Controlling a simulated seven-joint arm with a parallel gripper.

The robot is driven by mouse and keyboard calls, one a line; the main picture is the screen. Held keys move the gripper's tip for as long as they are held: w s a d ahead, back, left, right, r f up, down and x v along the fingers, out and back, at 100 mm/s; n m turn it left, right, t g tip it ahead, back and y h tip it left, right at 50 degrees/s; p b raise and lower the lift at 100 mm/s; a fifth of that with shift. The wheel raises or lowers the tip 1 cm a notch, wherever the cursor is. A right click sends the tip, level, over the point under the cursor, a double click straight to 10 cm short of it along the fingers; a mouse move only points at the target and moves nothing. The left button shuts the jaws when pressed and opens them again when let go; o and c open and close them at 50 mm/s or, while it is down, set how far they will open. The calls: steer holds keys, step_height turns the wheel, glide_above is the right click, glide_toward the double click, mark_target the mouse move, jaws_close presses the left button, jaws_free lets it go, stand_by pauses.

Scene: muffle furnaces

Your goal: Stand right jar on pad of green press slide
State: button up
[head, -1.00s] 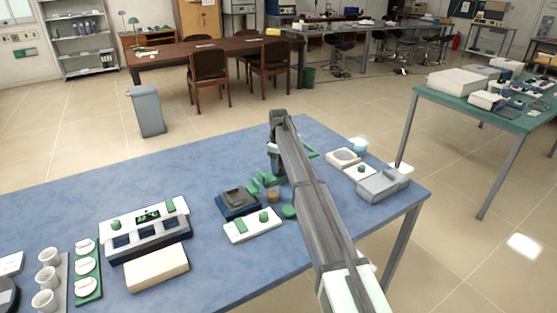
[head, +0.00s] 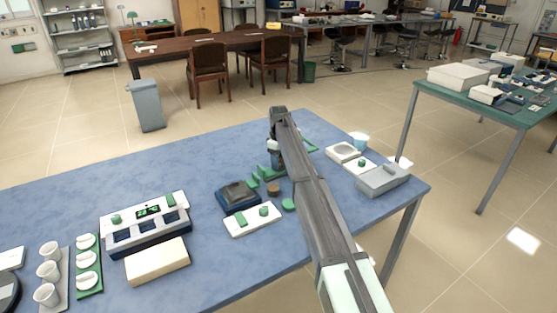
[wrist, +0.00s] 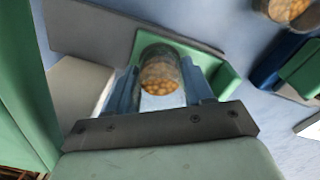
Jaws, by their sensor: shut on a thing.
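My gripper (wrist: 160,100) is shut on a clear round jar of yellow-orange beads (wrist: 162,74), seen from above in the wrist view. A green angled piece (wrist: 226,78) stands close beside and behind the held jar; I cannot tell whether they touch. A second jar of similar beads (wrist: 291,9) shows at the upper right, apart from my gripper. In the head view, my gripper (head: 274,155) is low over the far part of the blue table, beside green parts (head: 268,173). The arm hides the held jar there. I cannot tell which surface is the pad.
Near my gripper on the blue table (head: 70,205) are a small brown round thing (head: 273,190), a dark device (head: 238,194) and a white control panel (head: 253,219). A grey box (head: 382,181) stands right, a white instrument (head: 145,225) left. The table's back left is clear.

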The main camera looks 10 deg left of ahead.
steer(key=shift+f, duration=0.25)
steer(key=o, duration=1.5)
steer(key=shift+r, duration=0.1)
step_height(320, 180, up, 8)
stand_by(0.4)
steer(key=shift+w, duration=0.1)
